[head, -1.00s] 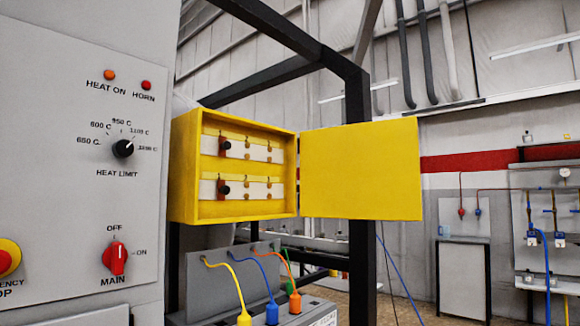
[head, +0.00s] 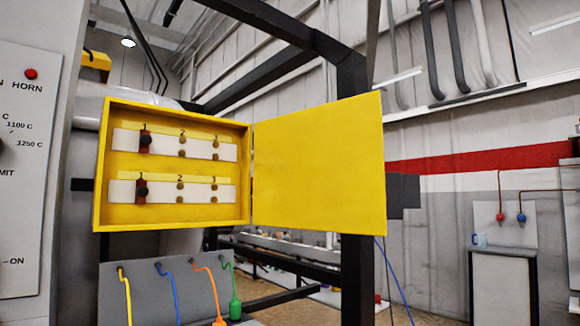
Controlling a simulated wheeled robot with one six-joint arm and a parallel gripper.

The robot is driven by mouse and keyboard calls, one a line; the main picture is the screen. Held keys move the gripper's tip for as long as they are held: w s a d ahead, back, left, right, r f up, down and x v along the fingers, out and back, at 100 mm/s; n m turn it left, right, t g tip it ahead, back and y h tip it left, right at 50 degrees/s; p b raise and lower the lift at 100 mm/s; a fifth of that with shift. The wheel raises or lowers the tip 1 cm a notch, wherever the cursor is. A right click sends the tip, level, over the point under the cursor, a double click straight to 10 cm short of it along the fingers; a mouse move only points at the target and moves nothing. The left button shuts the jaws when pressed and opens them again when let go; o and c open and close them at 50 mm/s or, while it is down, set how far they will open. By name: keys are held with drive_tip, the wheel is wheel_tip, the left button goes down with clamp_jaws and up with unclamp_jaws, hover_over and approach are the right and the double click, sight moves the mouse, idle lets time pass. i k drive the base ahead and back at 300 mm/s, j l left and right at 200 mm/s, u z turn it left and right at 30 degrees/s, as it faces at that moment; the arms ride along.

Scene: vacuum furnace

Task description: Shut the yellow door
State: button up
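The yellow door (head: 320,170) stands wide open in the head view, hinged at the right edge of a yellow box (head: 172,216) and swung out to the right. The box's inside is in full view. It holds two pale strips (head: 165,144), one above the other, each with positions numbered 1, 2 and 3 and a dark knob at position 1. My gripper is not in view.
A grey control panel (head: 25,170) stands at the left. Below the box, yellow, blue, orange and green cables (head: 235,310) come from a grey panel (head: 140,290). A black frame post (head: 357,280) stands behind the door. Open floor shows at the lower right.

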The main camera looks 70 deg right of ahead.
sight(321, 168)
drive_tip(key=k+l, duration=0.1)
drive_tip(key=l, duration=0.3)
drive_tip(key=k+l+u, duration=0.1)
drive_tip(key=l, duration=0.3)
drive_tip(key=k+l+u, duration=0.1)
drive_tip(key=l, duration=0.3)
drive_tip(key=k+l, duration=0.15)
drive_tip(key=l, duration=0.2)
drive_tip(key=k+l+u, duration=0.1)
drive_tip(key=l, duration=0.3)
drive_tip(key=k+l, duration=0.2)
drive_tip(key=l, duration=0.15)
drive_tip(key=k+l, duration=0.1)
drive_tip(key=l, duration=0.2)
drive_tip(key=k+l, duration=0.15)
drive_tip(key=l, duration=0.2)
drive_tip(key=k+l, duration=0.1)
drive_tip(key=l, duration=0.2)
drive_tip(key=u, duration=0.05)
